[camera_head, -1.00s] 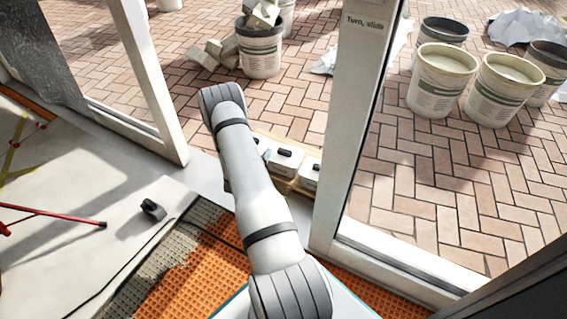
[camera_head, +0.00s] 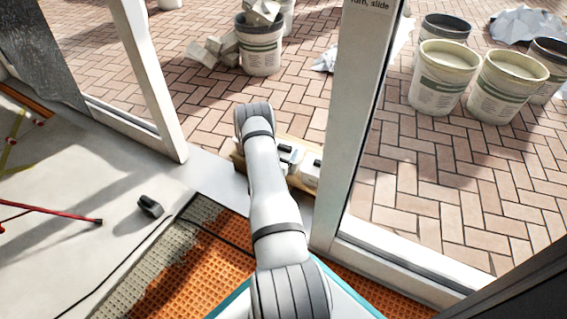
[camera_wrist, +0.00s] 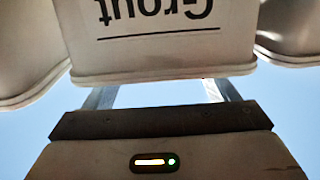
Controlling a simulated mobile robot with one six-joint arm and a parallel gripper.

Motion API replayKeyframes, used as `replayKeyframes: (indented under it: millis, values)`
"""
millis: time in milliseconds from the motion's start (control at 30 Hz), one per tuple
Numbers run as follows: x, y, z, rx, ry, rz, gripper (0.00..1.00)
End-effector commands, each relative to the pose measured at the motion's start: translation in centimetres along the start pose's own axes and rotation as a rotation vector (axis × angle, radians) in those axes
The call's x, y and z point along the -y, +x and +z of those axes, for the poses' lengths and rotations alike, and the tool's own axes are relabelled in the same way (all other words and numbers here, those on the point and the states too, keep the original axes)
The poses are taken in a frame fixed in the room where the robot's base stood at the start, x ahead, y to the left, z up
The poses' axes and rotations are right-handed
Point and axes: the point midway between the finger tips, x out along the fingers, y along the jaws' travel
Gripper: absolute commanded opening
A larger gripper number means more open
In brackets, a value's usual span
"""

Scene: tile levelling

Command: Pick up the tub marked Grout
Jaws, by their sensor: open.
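In the wrist view, the pale tub marked Grout (camera_wrist: 165,52) fills the upper middle, its lettering upside down. My gripper (camera_wrist: 161,93) is open below it, with two metal fingers apart. Their upper ends are hidden at the tub's edge, and I cannot tell whether they touch it. In the head view, pale tubs with dark handles (camera_head: 311,163) stand in a wooden tray (camera_head: 238,158) at the door sill, partly behind my arm. Their labels are not readable there, and my gripper is hidden behind the arm.
Neighbouring tubs flank it closely on the left (camera_wrist: 25,55) and right (camera_wrist: 288,35). The door post (camera_head: 352,120) stands just right of the tray. Orange matting (camera_head: 190,275) and a small dark object (camera_head: 150,206) lie on the floor. Buckets (camera_head: 440,78) stand outside on the paving.

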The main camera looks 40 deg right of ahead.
Motion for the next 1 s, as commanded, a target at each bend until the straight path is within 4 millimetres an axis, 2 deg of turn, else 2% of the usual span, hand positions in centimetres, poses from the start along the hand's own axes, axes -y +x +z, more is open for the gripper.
replayKeyframes:
  millis: [100, 267, 1000]
  values:
    - [0.03, 0.82, 0.00, -0.001, 0.000, 0.000, 0.80]
    - [0.02, 0.79, -0.09, 0.000, -0.001, 0.000, 0.80]
    - [-0.10, 0.79, -0.04, 0.001, -0.001, 0.002, 0.20]
